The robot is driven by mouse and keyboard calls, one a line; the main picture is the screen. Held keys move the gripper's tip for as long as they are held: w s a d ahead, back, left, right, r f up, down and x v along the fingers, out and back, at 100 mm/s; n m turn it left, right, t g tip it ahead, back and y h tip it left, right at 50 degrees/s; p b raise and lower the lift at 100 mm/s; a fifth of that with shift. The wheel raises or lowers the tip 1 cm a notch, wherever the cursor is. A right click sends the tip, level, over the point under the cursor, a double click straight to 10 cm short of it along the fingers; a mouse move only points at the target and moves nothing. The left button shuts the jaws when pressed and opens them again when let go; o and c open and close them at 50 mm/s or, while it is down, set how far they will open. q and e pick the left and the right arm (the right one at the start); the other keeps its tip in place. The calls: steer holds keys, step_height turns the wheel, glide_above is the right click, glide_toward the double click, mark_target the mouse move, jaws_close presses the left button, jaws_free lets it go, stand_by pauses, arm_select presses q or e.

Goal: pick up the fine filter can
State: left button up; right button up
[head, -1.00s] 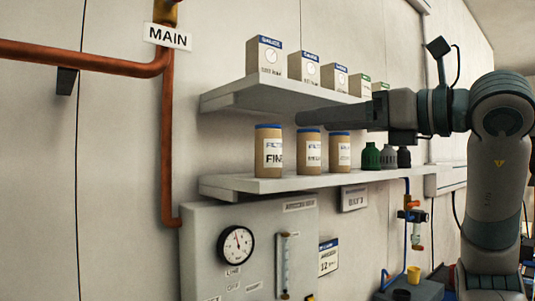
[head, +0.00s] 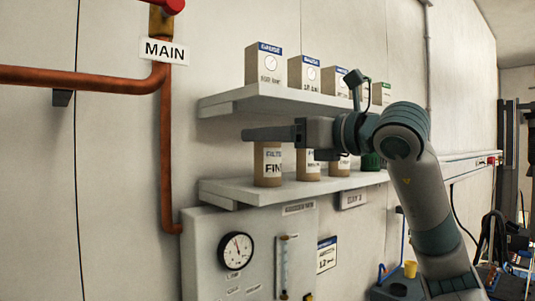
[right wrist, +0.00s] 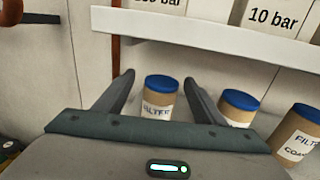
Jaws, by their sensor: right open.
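The fine filter can (head: 267,165) is a tan cylinder labelled "FIN", standing upright at the left of the lower shelf in the head view. My right gripper (head: 250,134) comes in from the right and crosses in front of its top, hiding the lid. In the right wrist view my open right gripper (right wrist: 158,82) has a blue-lidded tan can (right wrist: 157,103), the leftmost one, showing between its fingers. The fingers look apart from it, and its lower part is hidden by the gripper body. My left gripper is not in view.
Two similar cans (head: 308,165) (head: 339,166) stand to the right on the lower shelf (head: 235,190). The upper shelf (head: 225,106) with several boxes is close above my gripper. A copper pipe (head: 166,150) runs down the wall at left. A gauge panel (head: 205,250) is below.

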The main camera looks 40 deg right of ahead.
stand_by(0.4)
steer(key=p+x, duration=0.2)
steer(key=x, duration=0.1)
steer(key=p+x, duration=0.1)
steer(key=shift+w+d+f, duration=0.15)
steer(key=shift+w+f, duration=0.05)
steer(key=shift+f, duration=0.2)
steer(key=shift+w+f, duration=0.2)
steer(key=shift+w, duration=0.25)
steer(key=c, duration=1.2)
